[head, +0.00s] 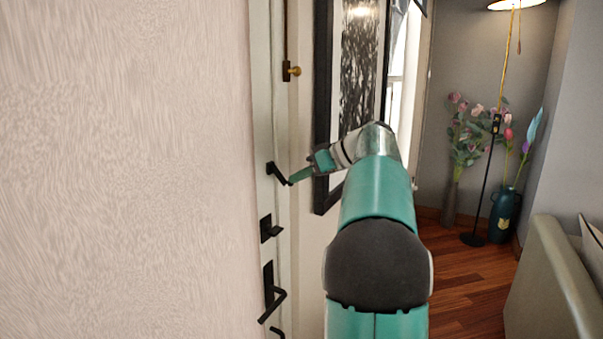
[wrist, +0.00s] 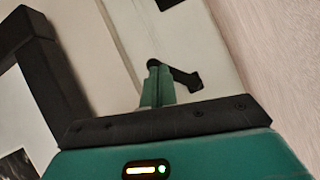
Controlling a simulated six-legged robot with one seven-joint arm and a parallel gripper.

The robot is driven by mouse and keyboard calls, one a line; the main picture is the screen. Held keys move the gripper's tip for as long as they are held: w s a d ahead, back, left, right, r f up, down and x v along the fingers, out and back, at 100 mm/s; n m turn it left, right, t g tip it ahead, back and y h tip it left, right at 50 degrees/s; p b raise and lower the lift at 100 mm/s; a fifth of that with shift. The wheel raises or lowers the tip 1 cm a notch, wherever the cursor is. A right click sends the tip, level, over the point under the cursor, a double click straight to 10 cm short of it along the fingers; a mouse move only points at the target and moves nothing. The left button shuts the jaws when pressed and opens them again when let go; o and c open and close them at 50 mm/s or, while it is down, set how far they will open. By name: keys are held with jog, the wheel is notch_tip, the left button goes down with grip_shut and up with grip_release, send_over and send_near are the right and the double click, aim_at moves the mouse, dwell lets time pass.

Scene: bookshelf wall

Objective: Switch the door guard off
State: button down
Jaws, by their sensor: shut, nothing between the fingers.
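The pale door (head: 268,120) stands edge-on beside the wall in the head view and carries several fittings. A small black lever-shaped fitting (head: 275,171), which looks like the door guard, sits at mid height and angles down to the right. It also shows in the wrist view (wrist: 186,77), slanting to a rounded end at my fingertips. My gripper (head: 293,180) is shut and empty, its teal fingers at the free end of this fitting. In the wrist view the fingertips (wrist: 157,66) overlap that rounded end; I cannot tell whether they touch it.
Below are a black turn latch (head: 269,229) and a door handle (head: 270,296). A brass knob on a dark plate (head: 290,71) is above. A black-framed picture (head: 322,100) hangs close right of the door. A textured wall (head: 120,170) fills the left. Wooden floor (head: 465,290) lies right.

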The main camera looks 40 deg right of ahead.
jog(key=shift+s+a+f+m+y, duration=0.1)
jog(key=shift+a+f+m+y, duration=0.25)
jog(key=shift+m+y, duration=0.2)
jog(key=shift+s+a+f+m+y, duration=0.1)
jog(key=shift+a+f+m+y, duration=0.15)
jog(key=shift+m+y, duration=0.3)
jog(key=shift+f, duration=0.2)
jog(key=shift+r, duration=0.85)
jog(key=shift+r, duration=0.1)
